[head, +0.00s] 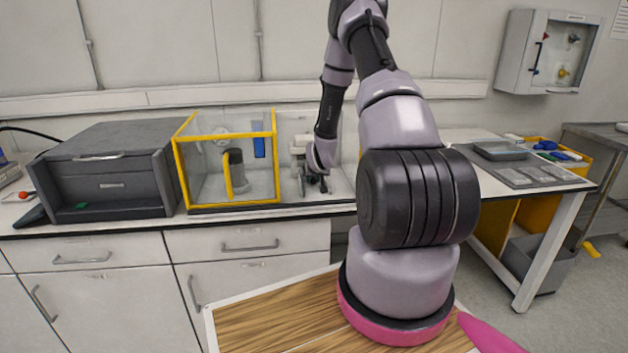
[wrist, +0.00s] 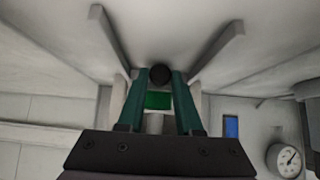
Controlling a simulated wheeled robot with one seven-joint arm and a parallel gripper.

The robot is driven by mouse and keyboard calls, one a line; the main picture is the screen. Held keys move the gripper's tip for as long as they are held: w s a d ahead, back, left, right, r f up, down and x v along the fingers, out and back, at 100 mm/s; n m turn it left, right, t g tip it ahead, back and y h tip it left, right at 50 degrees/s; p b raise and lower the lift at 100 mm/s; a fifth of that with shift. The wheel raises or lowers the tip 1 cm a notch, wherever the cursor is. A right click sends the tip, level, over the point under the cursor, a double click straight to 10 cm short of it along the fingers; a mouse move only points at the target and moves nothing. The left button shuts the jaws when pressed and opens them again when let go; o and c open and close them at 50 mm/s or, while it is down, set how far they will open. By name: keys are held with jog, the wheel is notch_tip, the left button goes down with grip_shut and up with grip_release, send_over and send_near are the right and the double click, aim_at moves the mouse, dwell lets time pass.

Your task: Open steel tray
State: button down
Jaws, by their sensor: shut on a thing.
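A shallow grey metal tray (head: 500,151) sits on the right-hand bench, far from my gripper. It looks open-topped and empty. My gripper (head: 318,186) is low over the back bench, just right of the yellow-framed enclosure, by a pale grey apparatus (head: 299,150). In the wrist view my gripper (wrist: 160,78) has its two green fingers closed around a small dark round thing (wrist: 160,74). What that thing belongs to is unclear. A green block (wrist: 158,100) shows between the fingers.
A clear enclosure with a yellow frame (head: 277,160) stands left of my gripper. A dark grey box (head: 110,185) is farther left. A round gauge (wrist: 287,160) and a blue panel (wrist: 231,127) show in the wrist view. Flat grey panels (head: 540,176) lie in front of the tray.

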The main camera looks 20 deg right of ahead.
dwell(0.7)
jog(key=s, duration=0.2)
jog(key=s+a, duration=0.1)
jog(key=s, duration=0.2)
jog(key=s+a, duration=0.1)
jog(key=s, duration=0.2)
jog(key=shift+a, duration=0.15)
jog(key=c, duration=0.6)
grip_release()
jog(key=v, duration=1.1)
